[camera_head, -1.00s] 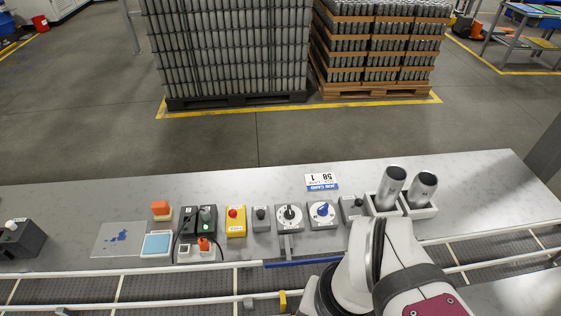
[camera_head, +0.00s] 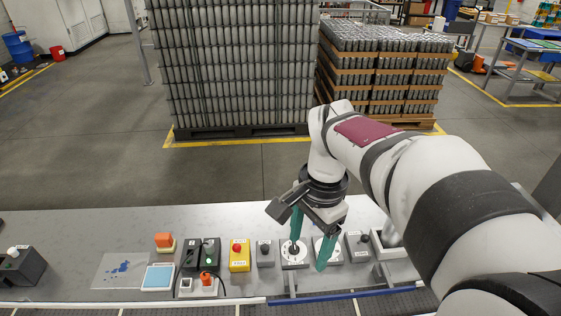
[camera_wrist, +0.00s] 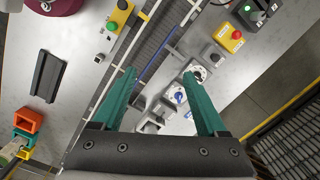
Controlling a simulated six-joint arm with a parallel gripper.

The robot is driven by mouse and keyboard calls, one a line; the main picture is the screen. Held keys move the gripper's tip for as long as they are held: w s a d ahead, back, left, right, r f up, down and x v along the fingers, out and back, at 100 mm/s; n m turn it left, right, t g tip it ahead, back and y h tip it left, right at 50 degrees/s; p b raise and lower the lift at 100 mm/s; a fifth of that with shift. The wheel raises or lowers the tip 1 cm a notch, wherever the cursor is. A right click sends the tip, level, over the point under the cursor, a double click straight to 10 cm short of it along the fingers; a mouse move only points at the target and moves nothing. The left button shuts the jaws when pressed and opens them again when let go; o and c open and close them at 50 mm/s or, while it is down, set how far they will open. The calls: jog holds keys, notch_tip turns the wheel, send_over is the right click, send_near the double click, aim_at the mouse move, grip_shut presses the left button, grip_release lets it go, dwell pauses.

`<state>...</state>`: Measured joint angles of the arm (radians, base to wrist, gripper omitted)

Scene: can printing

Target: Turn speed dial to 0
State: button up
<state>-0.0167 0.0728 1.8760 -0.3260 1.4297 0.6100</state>
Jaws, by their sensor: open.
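Two dial boxes stand side by side on the bench; I cannot read which is the speed dial. One has a black knob (camera_head: 293,250) and also shows in the wrist view (camera_wrist: 198,74). The other has a blue knob, seen in the wrist view (camera_wrist: 179,96); in the head view my gripper hides most of its box (camera_head: 336,256). My gripper (camera_head: 307,256) has two teal fingers, spread and empty, above the two dials. In the wrist view both dials lie between or near the fingers (camera_wrist: 160,73). Contact cannot be told.
A yellow box with a red button (camera_head: 239,255) and a grey box with a small black knob (camera_head: 265,253) stand left of the dials. Another grey knob box (camera_head: 359,246) is at the right. A blue-edged rail and conveyor run along the bench's near side.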

aim_at(295, 244)
jog(key=w+f+m, duration=0.3)
jog(key=w, duration=0.5)
jog(key=w+f+m, duration=0.3)
jog(key=w+f, duration=0.1)
jog(key=w, duration=0.4)
jog(key=shift+h, duration=0.4)
jog(key=f, duration=1.5)
jog(key=shift+w+d+f, duration=0.2)
jog(key=shift+w+f, duration=0.05)
jog(key=shift+f, duration=0.05)
grip_shut()
